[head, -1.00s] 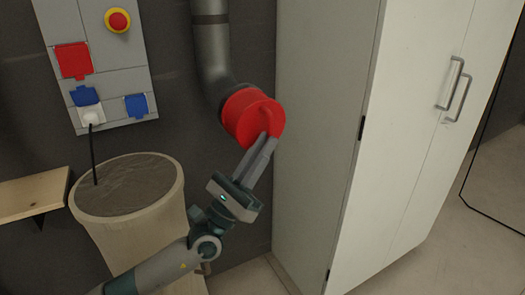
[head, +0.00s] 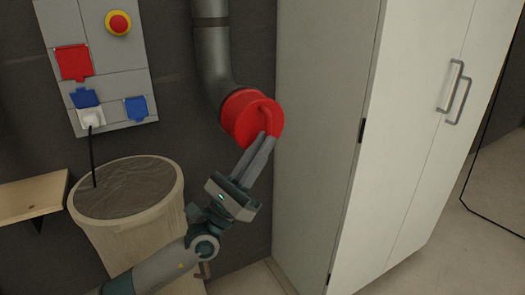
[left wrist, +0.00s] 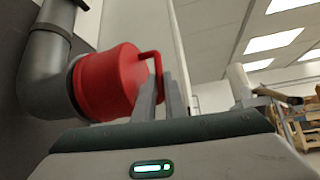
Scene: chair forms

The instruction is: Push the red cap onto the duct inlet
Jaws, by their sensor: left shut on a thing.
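The red cap (head: 246,119) sits at the end of the grey duct (head: 212,60), covering its inlet, with its handle facing out. It also shows in the left wrist view (left wrist: 105,82), against the duct's grey elbow (left wrist: 47,80). My left gripper (head: 267,138) is shut on the cap's handle; in the left wrist view its fingers (left wrist: 160,95) are at the handle. I cannot tell whether the cap is fully seated, as its rim against the duct is only partly visible. My right gripper is not in view.
A tall white cabinet (head: 325,130) stands close to the right of the cap. A lined bin (head: 125,190) stands below left. A wall panel (head: 105,60) with sockets and a red button hangs at upper left, above a wooden shelf (head: 30,196).

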